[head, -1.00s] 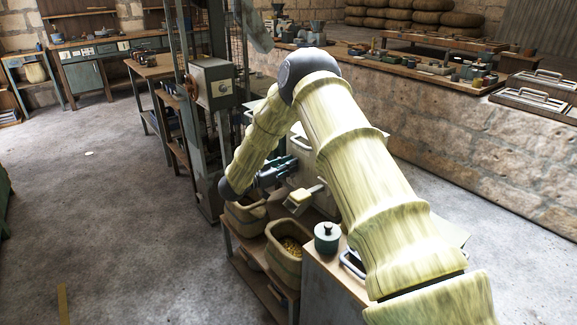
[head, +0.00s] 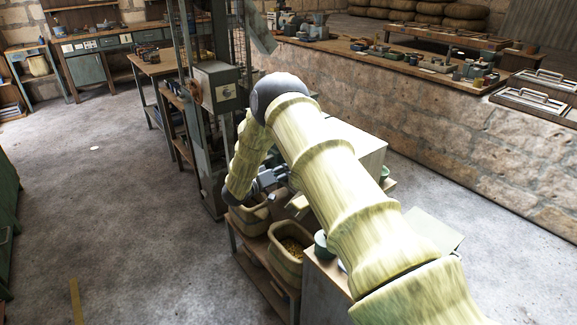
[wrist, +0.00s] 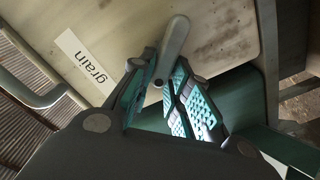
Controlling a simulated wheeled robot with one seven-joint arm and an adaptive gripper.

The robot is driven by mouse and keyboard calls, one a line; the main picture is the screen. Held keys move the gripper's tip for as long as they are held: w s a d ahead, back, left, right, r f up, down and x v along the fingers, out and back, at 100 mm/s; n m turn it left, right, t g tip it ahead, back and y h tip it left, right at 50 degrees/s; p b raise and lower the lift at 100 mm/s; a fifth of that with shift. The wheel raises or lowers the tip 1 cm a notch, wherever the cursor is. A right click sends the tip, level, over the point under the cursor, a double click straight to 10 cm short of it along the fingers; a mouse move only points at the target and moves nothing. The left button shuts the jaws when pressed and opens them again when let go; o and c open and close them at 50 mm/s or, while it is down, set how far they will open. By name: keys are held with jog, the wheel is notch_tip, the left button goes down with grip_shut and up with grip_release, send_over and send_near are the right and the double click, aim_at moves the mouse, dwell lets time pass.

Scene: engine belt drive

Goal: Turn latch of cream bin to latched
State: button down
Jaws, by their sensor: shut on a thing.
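The cream bin (wrist: 215,35) fills the upper part of the wrist view and carries a white label reading "grain" (wrist: 84,66). Its latch (wrist: 175,40) is a pale, rounded lever on the bin's face, tilted in the picture with its free end up and slightly right. My gripper (wrist: 166,78) has its teal-padded fingers on either side of the lever's lower part, closed on it; the fingers partly hide that part. In the head view my gripper (head: 272,180) is at the bin's near side, and my arm covers much of the bin (head: 352,143).
Woven baskets (head: 287,252), one with yellow contents, stand on a low wooden shelf below my gripper. A green canister (head: 322,245) is beside them. A metal post with a grey box (head: 218,88) rises behind.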

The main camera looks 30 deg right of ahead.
jog(key=shift+w+a+f+n+p, duration=0.1)
jog(key=shift+f+n+p, duration=0.3)
jog(key=shift+n, duration=1.1)
jog(key=shift+w+d+f+n+p, duration=0.15)
jog(key=shift+f+n+p, duration=0.2)
jog(key=shift+n, duration=1.15)
jog(key=shift+w+a+f+n+p, duration=0.15)
jog(key=shift+f+n+p, duration=0.25)
jog(key=shift+n, duration=1.1)
jog(key=c, duration=1.4)
grip_release()
jog(key=shift+r, duration=0.1)
jog(key=a, duration=0.8)
jog(key=s+a, duration=0.1)
jog(key=a, duration=0.3)
